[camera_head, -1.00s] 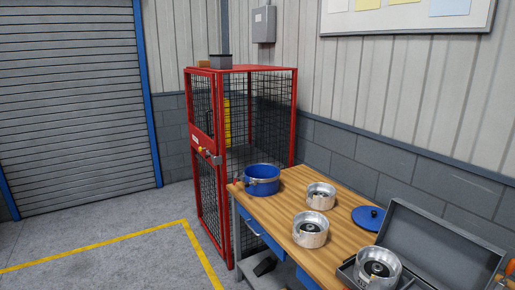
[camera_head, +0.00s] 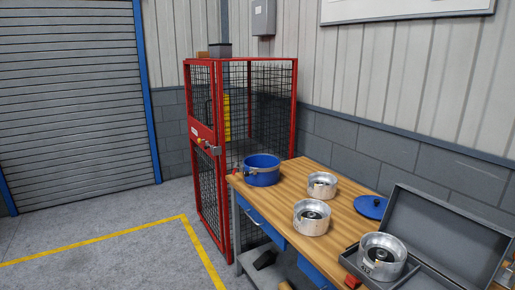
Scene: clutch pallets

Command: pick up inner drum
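Three silver metal drums are in view, and I cannot tell which one is the inner drum. One drum (camera_head: 322,185) stands on the wooden bench towards the back. A second drum (camera_head: 312,218) stands nearer, in the middle of the bench. A third drum (camera_head: 382,257) sits in the open grey case at the right. Each is round with a dark centre part. My gripper is not clearly in view.
A blue pot-like housing (camera_head: 261,171) stands at the bench's left end. A blue round lid (camera_head: 371,207) lies near the wall. The open grey case (camera_head: 445,240) fills the bench's right end. A red mesh cage (camera_head: 205,135) stands behind the bench. The floor (camera_head: 110,265) at left is clear.

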